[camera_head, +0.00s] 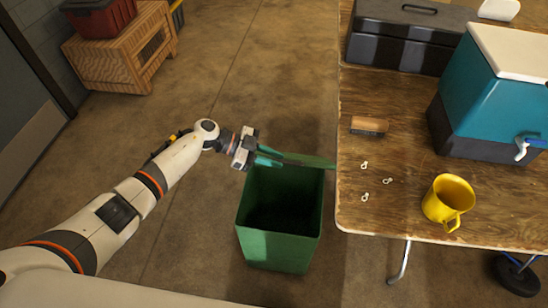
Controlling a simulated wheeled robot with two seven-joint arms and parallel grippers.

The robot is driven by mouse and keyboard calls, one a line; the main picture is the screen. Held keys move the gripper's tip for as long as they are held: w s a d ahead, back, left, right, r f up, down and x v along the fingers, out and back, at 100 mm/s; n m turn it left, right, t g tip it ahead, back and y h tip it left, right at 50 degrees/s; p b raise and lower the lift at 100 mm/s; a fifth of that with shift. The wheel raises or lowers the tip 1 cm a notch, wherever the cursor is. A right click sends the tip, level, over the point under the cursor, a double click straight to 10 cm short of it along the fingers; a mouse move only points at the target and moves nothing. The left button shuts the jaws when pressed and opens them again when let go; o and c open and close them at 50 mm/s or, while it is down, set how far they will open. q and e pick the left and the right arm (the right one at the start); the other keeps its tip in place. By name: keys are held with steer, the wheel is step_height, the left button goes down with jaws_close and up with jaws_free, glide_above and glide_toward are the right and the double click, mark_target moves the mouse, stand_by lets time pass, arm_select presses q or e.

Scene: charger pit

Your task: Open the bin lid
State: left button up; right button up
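The green bin (279,247) stands on the floor to the left of the wooden table. Its top is open and its dark inside shows. The green lid (310,161) stands raised at the bin's far edge and is seen nearly edge-on as a thin strip. My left gripper (268,156) is at the left end of the lid, at the bin's far left corner. It overlaps the lid in the picture; I cannot tell whether its fingers touch it or are shut. My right gripper is not in view.
The wooden table (402,217) is close on the bin's right. It carries a yellow mug (446,202), a brush (368,126), a teal cooler (492,90), a black toolbox (405,35) and small hooks. A wooden crate (112,65) stands far left. The floor between is clear.

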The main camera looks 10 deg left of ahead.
arm_select(q)
steer(key=p+v, duration=0.3)
steer(key=v, duration=1)
steer(key=shift+a, duration=0.2)
stand_by(0.6)
stand_by(0.6)
